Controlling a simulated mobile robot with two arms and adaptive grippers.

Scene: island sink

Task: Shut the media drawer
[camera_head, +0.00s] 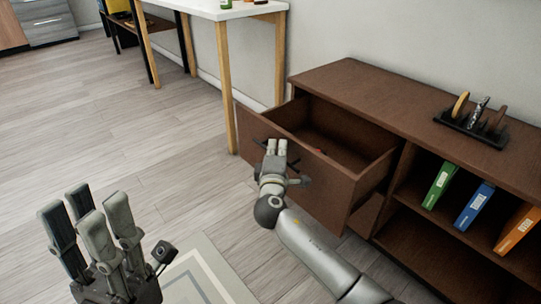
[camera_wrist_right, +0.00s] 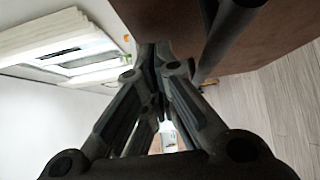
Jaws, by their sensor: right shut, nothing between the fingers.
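The media drawer (camera_head: 334,183) is a brown wooden drawer in the low media cabinet (camera_head: 365,88), and it stands pulled well out. A small reddish thing shows inside it. My right gripper (camera_head: 276,147) is shut and empty, in front of the drawer front near its dark bar handle (camera_head: 304,181). In the right wrist view the shut fingers (camera_wrist_right: 155,50) point toward the brown drawer front (camera_wrist_right: 270,30), with a dark bar beside them. I cannot tell whether they touch. My left gripper (camera_head: 92,215) is open and empty above the floor, far from the drawer.
A dark rack (camera_head: 473,128) with several upright items sits on the cabinet top. Green (camera_head: 440,184), blue (camera_head: 474,205) and orange (camera_head: 518,229) binders stand on the open shelf. A white table (camera_head: 226,10) with wooden legs stands behind the drawer. The floor at left is clear.

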